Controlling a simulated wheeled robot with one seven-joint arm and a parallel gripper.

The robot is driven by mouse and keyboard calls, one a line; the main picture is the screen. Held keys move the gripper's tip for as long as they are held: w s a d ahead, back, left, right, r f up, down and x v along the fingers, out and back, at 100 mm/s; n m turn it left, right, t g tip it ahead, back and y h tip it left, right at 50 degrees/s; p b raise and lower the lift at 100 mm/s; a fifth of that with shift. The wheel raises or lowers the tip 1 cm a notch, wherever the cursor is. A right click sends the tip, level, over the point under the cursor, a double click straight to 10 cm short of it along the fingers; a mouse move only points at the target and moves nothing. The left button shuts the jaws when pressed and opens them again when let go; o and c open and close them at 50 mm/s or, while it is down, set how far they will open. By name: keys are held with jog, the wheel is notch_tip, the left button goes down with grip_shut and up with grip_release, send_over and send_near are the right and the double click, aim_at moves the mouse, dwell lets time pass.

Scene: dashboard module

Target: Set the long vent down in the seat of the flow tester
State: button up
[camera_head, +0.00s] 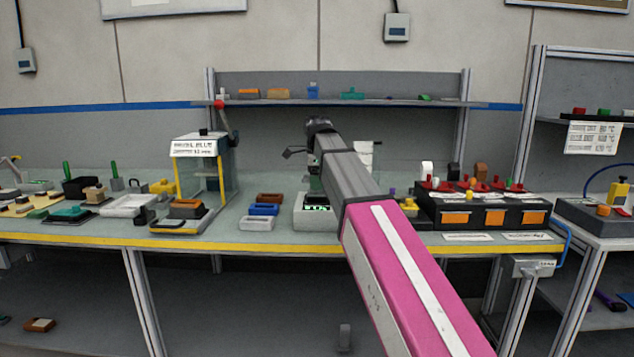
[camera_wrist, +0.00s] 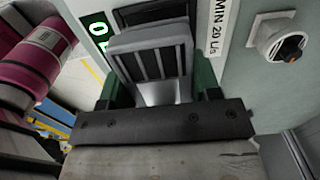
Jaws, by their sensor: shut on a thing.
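My gripper (camera_wrist: 157,84) is shut on a grey slatted vent, the long vent (camera_wrist: 148,42), with a dark green finger on each side of it. In the wrist view the flow tester (camera_wrist: 222,62) is a pale panel with a green-lit display, a "MIN 20 L/s" label and a dark knob. Its dark recessed seat (camera_wrist: 152,13) shows just beyond the vent's far end. The vent overlaps the seat in the picture; I cannot tell whether they touch.
Coloured trays (camera_head: 263,209) lie left of the tester, beyond them a clear-walled booth (camera_head: 203,170). A black unit with orange panels (camera_head: 484,215) stands to the right. A shelf (camera_head: 385,103) runs behind. Bare bench lies in front of the trays.

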jog(key=shift+f, duration=1.15)
dwell(0.6)
jog(key=o, duration=1.1)
notch_tip(320, 180, up, 11)
jog(key=shift+f, duration=0.15)
